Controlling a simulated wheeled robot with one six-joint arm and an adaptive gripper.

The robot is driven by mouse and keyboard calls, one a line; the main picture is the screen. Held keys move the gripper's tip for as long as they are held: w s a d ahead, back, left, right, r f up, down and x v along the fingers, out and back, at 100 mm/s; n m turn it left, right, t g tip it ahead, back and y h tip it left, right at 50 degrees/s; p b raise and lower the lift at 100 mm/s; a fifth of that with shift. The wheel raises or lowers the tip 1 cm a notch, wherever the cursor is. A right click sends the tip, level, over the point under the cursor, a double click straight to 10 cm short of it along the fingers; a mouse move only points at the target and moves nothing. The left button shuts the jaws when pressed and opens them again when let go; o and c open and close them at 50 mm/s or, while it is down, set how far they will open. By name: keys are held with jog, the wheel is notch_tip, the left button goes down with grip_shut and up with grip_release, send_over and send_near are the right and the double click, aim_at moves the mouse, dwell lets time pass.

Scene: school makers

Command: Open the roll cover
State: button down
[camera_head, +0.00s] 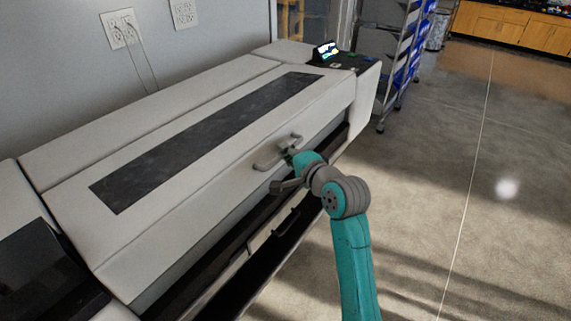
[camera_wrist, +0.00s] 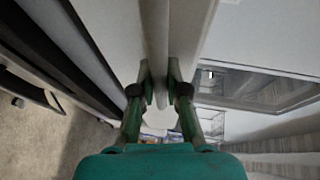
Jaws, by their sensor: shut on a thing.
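The roll cover (camera_head: 225,148) is the long pale lid of the large printer, with a dark window strip (camera_head: 205,130) along it. It looks closed or nearly so; I cannot tell exactly. A pale bar handle (camera_head: 268,160) sits on its front edge. My gripper (camera_head: 290,152) is at the right part of this handle. In the wrist view the two green fingers of my gripper (camera_wrist: 160,80) are closed around the pale handle bar (camera_wrist: 155,45), one on each side. My wrist hides part of the cover's front edge in the head view.
A dark open bay with a lower handle (camera_head: 286,222) lies below the cover. A small lit screen (camera_head: 327,50) stands at the printer's far end. A wheeled rack (camera_head: 402,60) stands beyond it. The floor (camera_head: 450,200) to the right is clear.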

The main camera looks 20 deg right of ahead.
jog(key=w+a+r, duration=0.2)
jog(key=w+r, duration=0.1)
jog(key=r, duration=0.6)
jog(key=w+a+r+g, duration=0.1)
jog(key=w+a+r, duration=0.2)
jog(key=r, duration=0.6)
jog(key=w+a+r, duration=0.2)
jog(key=w+r, duration=0.2)
jog(key=r, duration=0.6)
jog(key=w+a+r+n+g+h, duration=0.1)
jog(key=w+a+r+g, duration=0.3)
jog(key=w, duration=0.5)
jog(key=shift+a+r+n+h, duration=0.3)
jog(key=shift+a+r+h, duration=0.4)
jog(key=shift+a+r, duration=0.7)
jog(key=c, duration=1.2)
grip_release()
jog(key=shift+s, duration=0.1)
jog(key=v, duration=1.2)
jog(key=shift+d, duration=0.1)
